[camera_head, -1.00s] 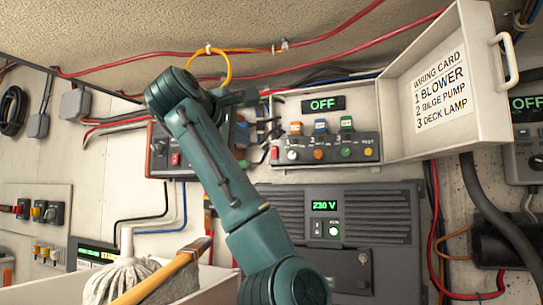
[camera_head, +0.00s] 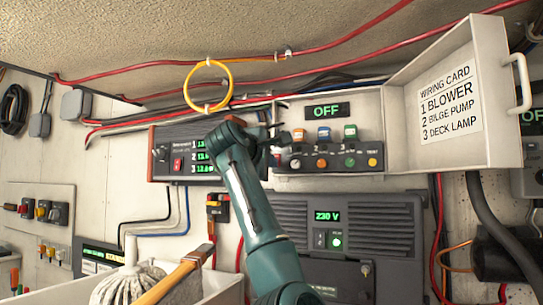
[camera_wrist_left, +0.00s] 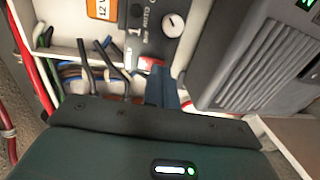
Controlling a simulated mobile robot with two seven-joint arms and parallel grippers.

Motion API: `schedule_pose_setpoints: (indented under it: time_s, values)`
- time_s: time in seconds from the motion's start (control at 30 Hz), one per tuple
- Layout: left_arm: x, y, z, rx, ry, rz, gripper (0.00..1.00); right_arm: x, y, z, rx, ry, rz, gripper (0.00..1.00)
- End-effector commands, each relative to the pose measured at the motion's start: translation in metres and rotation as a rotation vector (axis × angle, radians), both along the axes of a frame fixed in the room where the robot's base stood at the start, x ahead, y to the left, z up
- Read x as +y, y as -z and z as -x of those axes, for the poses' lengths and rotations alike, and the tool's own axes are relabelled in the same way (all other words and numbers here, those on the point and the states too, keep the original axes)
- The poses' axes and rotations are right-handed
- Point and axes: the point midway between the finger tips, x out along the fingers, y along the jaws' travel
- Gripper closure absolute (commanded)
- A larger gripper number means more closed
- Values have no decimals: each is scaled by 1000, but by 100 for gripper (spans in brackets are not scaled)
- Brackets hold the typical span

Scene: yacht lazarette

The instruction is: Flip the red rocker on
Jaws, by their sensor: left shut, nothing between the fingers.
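A small red rocker (camera_wrist_left: 150,63) shows in the left wrist view at the end of the dark switch panel (camera_head: 328,156), beside a white knob (camera_wrist_left: 173,25). My left gripper (camera_head: 279,141) is shut and empty at the panel's left end. Its fingers (camera_wrist_left: 164,84) point at the area just beside the rocker; I cannot tell whether they touch it. In the head view the gripper hides the rocker. The display (camera_head: 325,110) above the panel reads OFF. Another red switch (camera_head: 178,164) is on the meter box (camera_head: 158,150) to the left. My right gripper is not in view.
An open white door (camera_head: 450,120) with a wiring card stands right of the panel. Wires run behind the gripper, and a yellow cable loop (camera_head: 230,88) hangs above. A grey charger unit (camera_head: 385,225) is below. A mop (camera_head: 125,283) is at lower left.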

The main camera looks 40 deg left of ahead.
Motion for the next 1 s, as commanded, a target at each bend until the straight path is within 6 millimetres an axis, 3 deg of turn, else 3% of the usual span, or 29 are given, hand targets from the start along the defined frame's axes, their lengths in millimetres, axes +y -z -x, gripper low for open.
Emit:
schedule_pose_setpoints:
  time_s: [0.47,0.7,0.8,1.0]
  values:
    - [2,2,-8,-2,0,-1,100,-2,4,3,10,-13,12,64]
    - [4,14,-15,-155,1,-50,100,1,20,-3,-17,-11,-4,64]
    - [4,5,-14,-190,1,-61,100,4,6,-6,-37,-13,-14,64]
    - [4,5,-15,-187,1,-60,100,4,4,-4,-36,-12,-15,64]
